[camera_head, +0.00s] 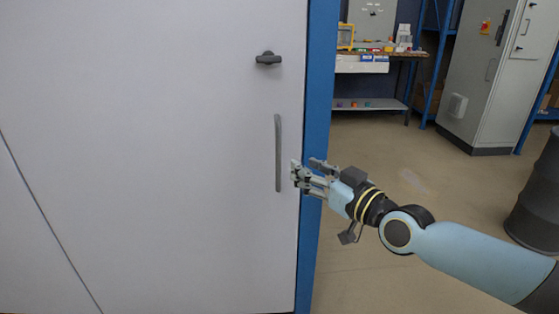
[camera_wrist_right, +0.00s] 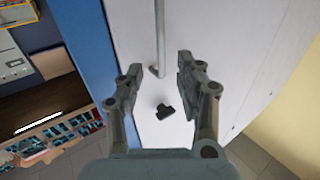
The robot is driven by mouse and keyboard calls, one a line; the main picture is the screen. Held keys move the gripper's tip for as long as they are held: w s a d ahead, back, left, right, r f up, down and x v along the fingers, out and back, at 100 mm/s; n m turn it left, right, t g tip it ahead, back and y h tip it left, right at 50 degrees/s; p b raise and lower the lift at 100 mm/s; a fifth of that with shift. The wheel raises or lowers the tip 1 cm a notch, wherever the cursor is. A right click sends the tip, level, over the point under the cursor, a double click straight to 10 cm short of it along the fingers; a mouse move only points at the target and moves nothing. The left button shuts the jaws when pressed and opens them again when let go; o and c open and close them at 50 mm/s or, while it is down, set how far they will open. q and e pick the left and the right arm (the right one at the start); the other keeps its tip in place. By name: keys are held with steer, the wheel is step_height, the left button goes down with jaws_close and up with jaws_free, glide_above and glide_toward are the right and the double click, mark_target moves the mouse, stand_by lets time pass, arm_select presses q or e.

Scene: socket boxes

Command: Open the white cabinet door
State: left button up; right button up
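The white cabinet door (camera_head: 150,150) fills the left of the head view and sits flush with its blue frame (camera_head: 318,150), so it looks shut. A grey vertical bar handle (camera_head: 278,153) is near the door's right edge, with a dark turn knob (camera_head: 268,58) above it. My right gripper (camera_head: 304,168) is open and empty just right of the handle's lower half. In the wrist view the handle (camera_wrist_right: 160,35) lines up between the open fingers (camera_wrist_right: 157,65), apart from them, and the dark knob (camera_wrist_right: 165,111) shows beyond. My left gripper is not in view.
A workbench (camera_head: 385,54) with small items stands behind at the right. A grey cabinet (camera_head: 490,80) and a dark barrel (camera_head: 537,200) are farther right. The floor (camera_head: 400,160) between them is clear.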

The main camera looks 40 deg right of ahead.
mark_target(280, 153)
steer(key=w+b, duration=0.1)
steer(key=w, duration=0.2)
steer(key=w+b, duration=0.1)
steer(key=w, duration=0.3)
steer(key=w+b, duration=0.1)
steer(key=w, duration=0.2)
steer(key=shift+w+a, duration=0.15)
steer(key=shift+a, duration=0.1)
jaws_close()
